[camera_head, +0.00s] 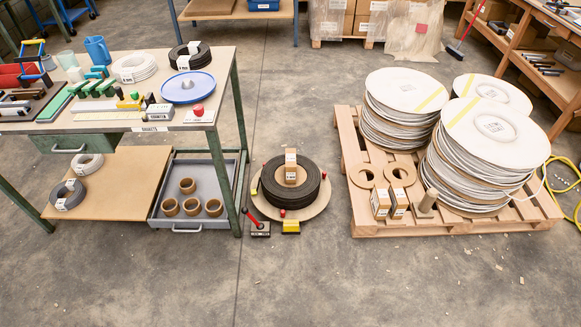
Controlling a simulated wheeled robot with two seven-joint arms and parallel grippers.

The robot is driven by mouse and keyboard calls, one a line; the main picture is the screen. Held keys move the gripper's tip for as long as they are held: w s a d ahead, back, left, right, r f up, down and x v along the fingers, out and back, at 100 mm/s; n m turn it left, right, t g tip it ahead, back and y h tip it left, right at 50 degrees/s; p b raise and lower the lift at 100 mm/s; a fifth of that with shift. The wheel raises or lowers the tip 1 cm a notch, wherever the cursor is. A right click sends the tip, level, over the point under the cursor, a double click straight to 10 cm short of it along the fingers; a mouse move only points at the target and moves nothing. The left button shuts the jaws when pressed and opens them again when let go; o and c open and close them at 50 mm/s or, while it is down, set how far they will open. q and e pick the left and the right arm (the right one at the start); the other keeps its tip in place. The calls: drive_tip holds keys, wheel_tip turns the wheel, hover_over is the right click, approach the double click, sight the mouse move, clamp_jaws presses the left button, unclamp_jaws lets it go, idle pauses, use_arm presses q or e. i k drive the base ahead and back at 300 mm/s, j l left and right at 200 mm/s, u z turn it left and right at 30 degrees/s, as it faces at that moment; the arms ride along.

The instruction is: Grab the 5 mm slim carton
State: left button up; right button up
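Several small brown cartons are in view, and their labels are too small to read, so I cannot tell which is the 5 mm one. Two more stand side by side at the pallet's front left edge: a left carton (380,204) and a right carton (399,203) with a dark and white face. Neither of my grippers shows in the view.
A wooden pallet (455,225) bears tall white-topped reels (495,130), flat rings and a small cylinder. The black coil (275,190) lies on a round board, with a red-handled tool (257,226) in front. A cluttered green-framed bench (215,122) stands left.

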sight(290, 154)
drive_tip(key=i+l+z, duration=0.45)
drive_tip(key=i+l, duration=0.7)
drive_tip(key=i, duration=0.1)
